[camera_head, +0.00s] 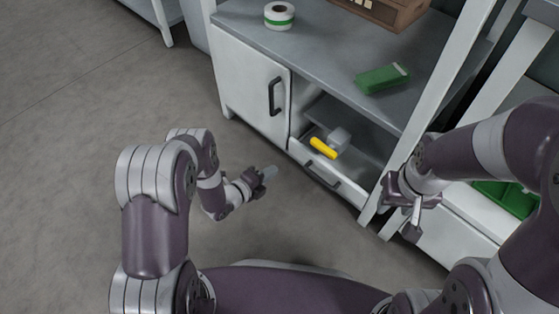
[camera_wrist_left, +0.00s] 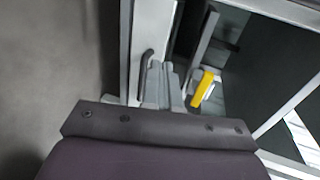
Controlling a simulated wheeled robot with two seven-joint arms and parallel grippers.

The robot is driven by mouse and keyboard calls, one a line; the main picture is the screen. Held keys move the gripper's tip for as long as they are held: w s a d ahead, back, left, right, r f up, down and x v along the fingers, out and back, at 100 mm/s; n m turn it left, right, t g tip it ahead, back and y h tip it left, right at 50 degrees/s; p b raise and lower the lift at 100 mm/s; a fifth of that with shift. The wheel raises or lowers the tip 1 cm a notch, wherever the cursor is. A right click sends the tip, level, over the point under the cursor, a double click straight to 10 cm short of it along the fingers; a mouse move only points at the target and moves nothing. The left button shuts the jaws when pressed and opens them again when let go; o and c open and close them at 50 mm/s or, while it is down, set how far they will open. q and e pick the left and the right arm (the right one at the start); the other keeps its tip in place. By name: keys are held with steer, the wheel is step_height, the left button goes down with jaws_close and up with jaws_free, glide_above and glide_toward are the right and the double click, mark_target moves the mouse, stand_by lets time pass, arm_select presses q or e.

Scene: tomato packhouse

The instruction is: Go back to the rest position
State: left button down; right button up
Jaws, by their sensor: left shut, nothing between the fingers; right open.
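My left gripper (camera_head: 268,173) is shut and empty. It hangs over the floor in front of the cabinet, apart from the drawer; its closed fingers also show in the left wrist view (camera_wrist_left: 162,82). My right gripper (camera_head: 411,222) is open and empty, beside the cabinet's right front leg and pointing down. My left arm is bent on the left, and my right arm reaches in from the right edge.
The cabinet (camera_head: 235,80) has an open drawer (camera_head: 313,167) holding a yellow-handled object (camera_head: 323,148). On its top are a green-and-white roll (camera_head: 279,16), a green box (camera_head: 382,79) and a brown crate (camera_head: 397,14). Green crates (camera_head: 507,198) stand at right. The left floor is clear.

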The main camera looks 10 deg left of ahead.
arm_select(q)
steer(key=shift+s+a, duration=0.25)
steer(key=shift+s, duration=0.15)
